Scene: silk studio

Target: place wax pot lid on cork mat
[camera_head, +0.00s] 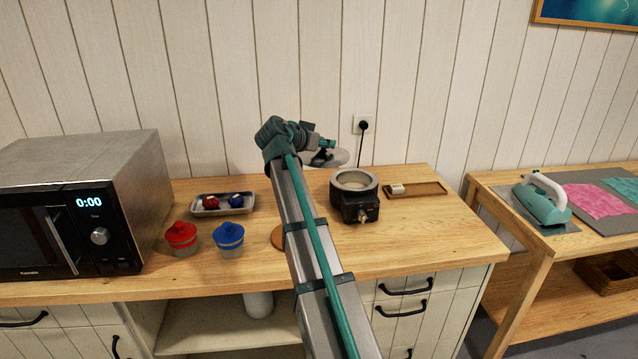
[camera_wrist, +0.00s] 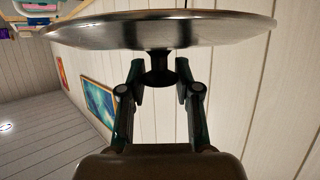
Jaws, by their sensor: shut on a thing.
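The wax pot lid (camera_head: 335,158) is a round metal disc, held in the air above the back of the wooden counter, left of and behind the wax pot (camera_head: 354,192). In the wrist view, the lid (camera_wrist: 160,30) spans the top, and its black knob sits between my fingers. My gripper (camera_wrist: 160,72) is shut on that knob; in the head view my gripper (camera_head: 322,148) is at the lid. The wax pot stands open on the counter. The cork mat (camera_head: 277,237) is a brown disc on the counter, mostly hidden behind my arm.
A red-lidded jar (camera_head: 181,239) and a blue-lidded jar (camera_head: 228,239) stand left of the mat, with a metal tray (camera_head: 210,211) behind them. A microwave (camera_head: 80,205) fills the left end. A wooden tray (camera_head: 425,190) lies right of the pot. The counter's front right is clear.

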